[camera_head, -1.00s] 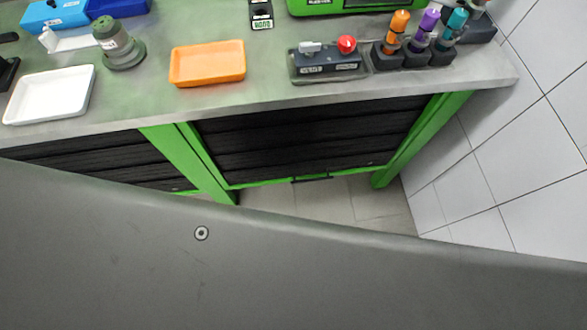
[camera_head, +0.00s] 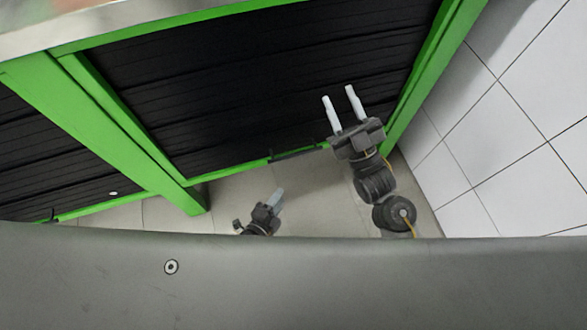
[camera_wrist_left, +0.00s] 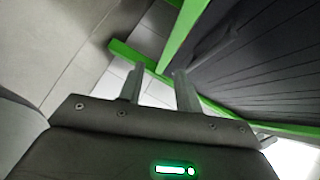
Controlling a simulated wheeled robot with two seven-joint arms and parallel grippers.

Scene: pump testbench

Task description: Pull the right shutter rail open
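The right shutter (camera_head: 250,80) is a black slatted panel in a green frame, closed down to its lower edge in the head view. A dark handle-like rail (camera_head: 297,153) sits at the middle of that lower edge. My left gripper (camera_head: 278,196) is below the rail, apart from it. In the left wrist view its two fingers (camera_wrist_left: 158,85) stand apart with nothing between them. A slatted panel (camera_wrist_left: 270,75) and a dark bar (camera_wrist_left: 212,52) lie beyond the fingers there. My right gripper (camera_head: 339,98) is open and empty in front of the shutter's right part.
A green post (camera_head: 120,135) stands left of the shutter and another (camera_head: 425,85) at its right. A white tiled wall (camera_head: 500,120) closes off the right side. The bench edge (camera_head: 60,32) is at upper left. Tiled floor (camera_head: 225,200) shows below the shutter.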

